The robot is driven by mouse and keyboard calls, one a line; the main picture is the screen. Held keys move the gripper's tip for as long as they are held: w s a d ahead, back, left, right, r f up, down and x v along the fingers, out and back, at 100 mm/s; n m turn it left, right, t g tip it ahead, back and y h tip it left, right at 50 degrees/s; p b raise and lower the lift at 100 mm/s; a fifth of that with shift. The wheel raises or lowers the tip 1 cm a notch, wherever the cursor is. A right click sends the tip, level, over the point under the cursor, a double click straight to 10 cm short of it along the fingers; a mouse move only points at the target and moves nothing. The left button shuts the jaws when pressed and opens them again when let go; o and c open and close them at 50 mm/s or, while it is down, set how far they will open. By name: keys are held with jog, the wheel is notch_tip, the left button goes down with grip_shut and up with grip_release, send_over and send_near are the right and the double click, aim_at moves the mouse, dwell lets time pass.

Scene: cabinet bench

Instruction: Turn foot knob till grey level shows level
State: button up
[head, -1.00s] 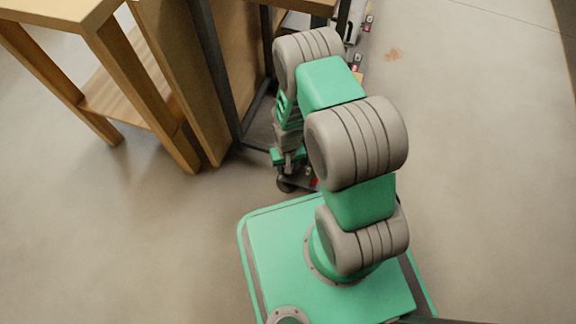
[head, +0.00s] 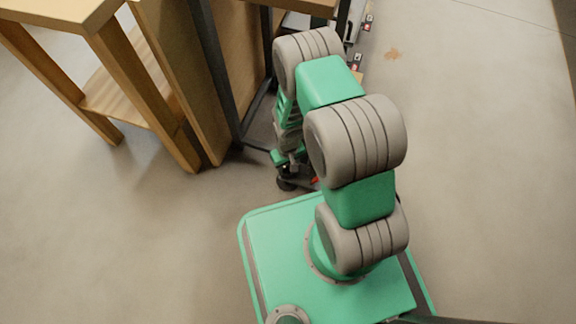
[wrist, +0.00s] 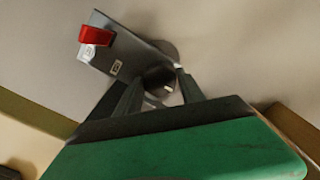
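In the wrist view a dark round knob (wrist: 158,79) with a pale mark shows between the fingertips of my gripper (wrist: 157,77). One finger stands on each side of it, close to its edge. I cannot tell whether they press on it. In the head view my gripper is low by the floor, mostly hidden by my arm, near a dark round foot (head: 287,183). No grey level can be made out in either view.
A grey metal plate (wrist: 128,50) with a red tab (wrist: 97,36) lies beside the knob. The floor (head: 490,170) at right is clear.

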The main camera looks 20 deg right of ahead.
aim_at(288, 168)
jog(key=o, duration=0.4)
notch_tip(288, 168, up, 8)
jog(key=p, duration=0.4)
jog(key=shift+f, duration=0.1)
jog(key=shift+s, duration=0.1)
